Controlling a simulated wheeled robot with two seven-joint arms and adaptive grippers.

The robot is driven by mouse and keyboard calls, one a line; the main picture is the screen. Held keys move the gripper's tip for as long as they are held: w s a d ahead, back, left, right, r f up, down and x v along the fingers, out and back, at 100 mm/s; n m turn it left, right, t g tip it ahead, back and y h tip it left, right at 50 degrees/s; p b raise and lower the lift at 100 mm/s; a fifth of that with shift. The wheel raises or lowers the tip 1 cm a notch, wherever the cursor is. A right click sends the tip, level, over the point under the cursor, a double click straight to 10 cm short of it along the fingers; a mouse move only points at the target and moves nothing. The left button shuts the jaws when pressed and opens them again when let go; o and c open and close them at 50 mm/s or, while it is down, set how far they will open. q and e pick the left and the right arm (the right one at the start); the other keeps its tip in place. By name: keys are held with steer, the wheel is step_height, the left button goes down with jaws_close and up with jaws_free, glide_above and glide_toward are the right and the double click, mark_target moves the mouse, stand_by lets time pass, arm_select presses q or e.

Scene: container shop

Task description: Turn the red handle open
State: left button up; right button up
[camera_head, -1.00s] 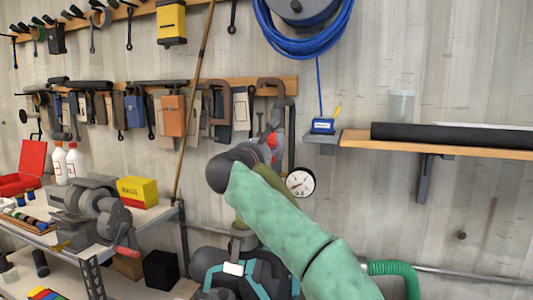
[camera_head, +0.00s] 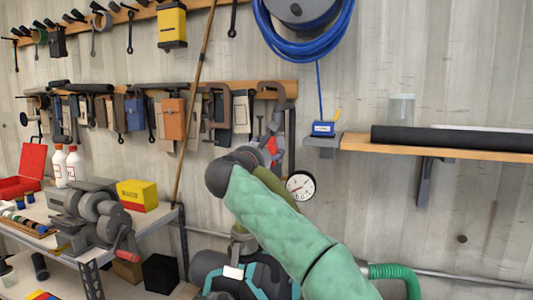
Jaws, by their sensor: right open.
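A red handle (camera_head: 271,146) shows as a small red patch in front of the wall, beside a dark vertical pipe and above a round white gauge (camera_head: 300,186). My right arm in its green sleeve reaches up to it from the lower right. My right gripper (camera_head: 274,132) is at the red handle, open; the dark wrist hides part of it. I cannot tell whether its fingers touch the handle. My left gripper is not in view.
A bench at left holds a grey machine (camera_head: 97,215) and a yellow box (camera_head: 138,195). A wooden shelf (camera_head: 440,149) with a black roll juts out at right. A blue hose (camera_head: 305,45) hangs above. Tools hang on the left wall.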

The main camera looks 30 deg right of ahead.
steer(key=v, duration=1.1)
steer(key=shift+s+a, duration=0.25)
steer(key=shift+a, duration=0.05)
